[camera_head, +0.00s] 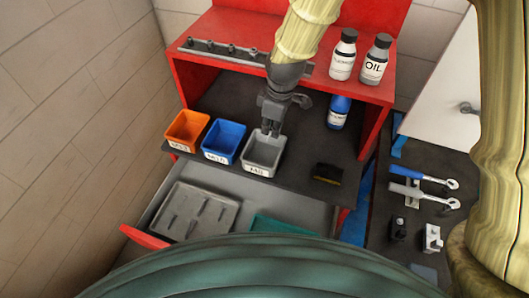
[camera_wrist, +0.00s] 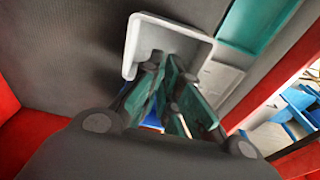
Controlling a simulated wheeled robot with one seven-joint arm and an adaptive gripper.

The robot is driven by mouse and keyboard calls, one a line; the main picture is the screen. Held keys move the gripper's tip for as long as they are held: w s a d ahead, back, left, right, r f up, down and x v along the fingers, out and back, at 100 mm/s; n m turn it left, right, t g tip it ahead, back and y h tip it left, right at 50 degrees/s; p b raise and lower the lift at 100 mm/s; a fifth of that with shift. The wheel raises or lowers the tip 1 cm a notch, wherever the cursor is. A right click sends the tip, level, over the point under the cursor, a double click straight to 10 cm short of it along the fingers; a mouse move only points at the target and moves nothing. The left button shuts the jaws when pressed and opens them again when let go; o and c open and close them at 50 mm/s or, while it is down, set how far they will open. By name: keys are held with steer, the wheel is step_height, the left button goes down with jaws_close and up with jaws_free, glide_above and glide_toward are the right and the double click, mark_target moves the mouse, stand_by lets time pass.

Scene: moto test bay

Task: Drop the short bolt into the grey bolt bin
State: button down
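The grey bolt bin (camera_head: 263,168) stands at the right end of a row of three small labelled bins on the dark shelf. In the wrist view its pale rim (camera_wrist: 133,45) surrounds my fingertips. My gripper (camera_head: 271,130) points down over this bin, with the tips at or just above its opening. In the wrist view the fingertips (camera_wrist: 162,68) of my gripper are close together with a narrow gap. I cannot make out a bolt between them, and the fingers hide much of the bin's inside. The short bolt is not identifiable in either view.
A blue bin (camera_head: 222,138) and an orange bin (camera_head: 187,130) stand left of the grey one. Below, an open drawer holds a grey tray (camera_head: 232,205) with several slim dark pieces.

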steer(key=f+b, duration=0.1)
steer(key=f, duration=0.1)
steer(key=w+f+b, duration=0.1)
steer(key=f, duration=0.1)
steer(key=shift+f+b, duration=0.25)
steer(key=shift+b, duration=0.05)
steer(key=shift+s+f, duration=0.1)
steer(key=shift+f, duration=0.2)
steer(key=shift+s+f+b, duration=0.1)
steer(key=shift+s+b, duration=0.25)
steer(key=shift+b, duration=0.15)
steer(key=shift+w+f, duration=0.15)
steer(key=shift+w, duration=0.1)
steer(key=c, duration=1.6)
jaws_free()
steer(key=shift+s, duration=0.2)
steer(key=shift+o, duration=0.2)
steer(key=shift+w, duration=0.1)
